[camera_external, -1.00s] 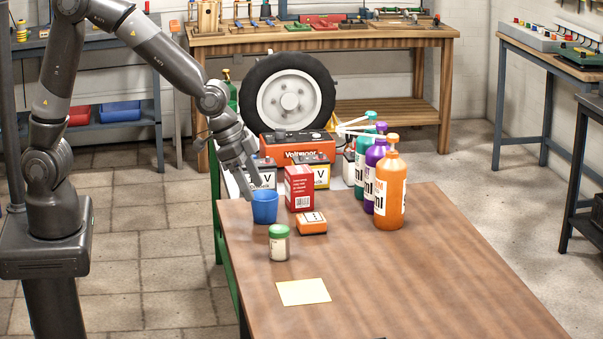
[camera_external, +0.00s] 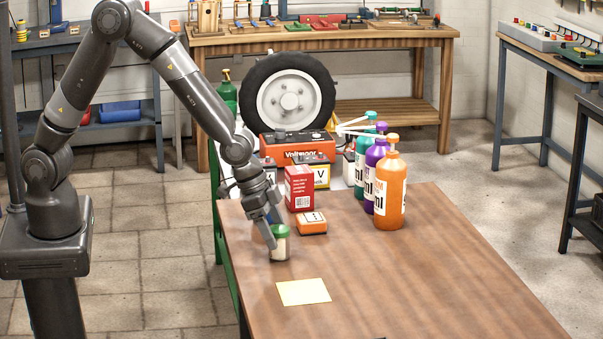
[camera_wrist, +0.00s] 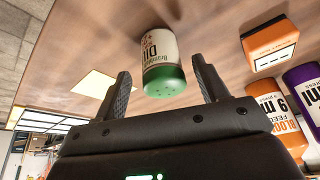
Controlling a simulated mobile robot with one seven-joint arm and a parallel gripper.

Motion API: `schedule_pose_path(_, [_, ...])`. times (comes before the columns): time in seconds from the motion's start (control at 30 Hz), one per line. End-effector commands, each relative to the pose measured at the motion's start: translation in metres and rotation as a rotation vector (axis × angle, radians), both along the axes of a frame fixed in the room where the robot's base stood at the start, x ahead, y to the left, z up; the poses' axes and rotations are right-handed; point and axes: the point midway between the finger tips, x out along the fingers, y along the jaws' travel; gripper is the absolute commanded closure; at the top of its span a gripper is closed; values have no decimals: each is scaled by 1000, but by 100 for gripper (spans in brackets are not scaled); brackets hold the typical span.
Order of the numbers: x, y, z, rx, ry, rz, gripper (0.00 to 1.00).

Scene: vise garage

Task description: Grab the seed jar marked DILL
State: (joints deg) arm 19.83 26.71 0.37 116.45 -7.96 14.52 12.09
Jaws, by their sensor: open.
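The seed jar (camera_external: 280,245) has a green lid and a pale label, and stands upright on the wooden table. In the wrist view the jar (camera_wrist: 160,55) shows the word DILL upside down, with its green lid toward my gripper. My gripper (camera_external: 270,233) is open at the jar, its fingers pointing down. In the wrist view the two fingers of my gripper (camera_wrist: 165,88) lie on either side of the lid, with visible space on both sides. The jaws hold nothing.
An orange box (camera_external: 312,222) and a red box (camera_external: 299,188) stand behind the jar. Orange (camera_external: 390,195) and purple (camera_external: 374,165) bottles stand to the right. A yellow sheet (camera_external: 303,291) lies in front; the table's right front is clear.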

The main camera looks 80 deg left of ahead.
Motion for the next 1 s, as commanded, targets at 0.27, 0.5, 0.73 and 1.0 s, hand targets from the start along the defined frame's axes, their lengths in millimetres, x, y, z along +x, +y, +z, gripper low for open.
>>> schedule_pose_path(0.27, [13, -3, -32, 0, 2, 1, 33])
schedule_pose_path(0.5, [15, -4, -37, 0, 0, 0, 33])
schedule_pose_path(0.73, [15, -4, -36, 0, 0, 0, 45])
schedule_pose_path(1.0, [15, -4, -36, 0, 0, 0, 67])
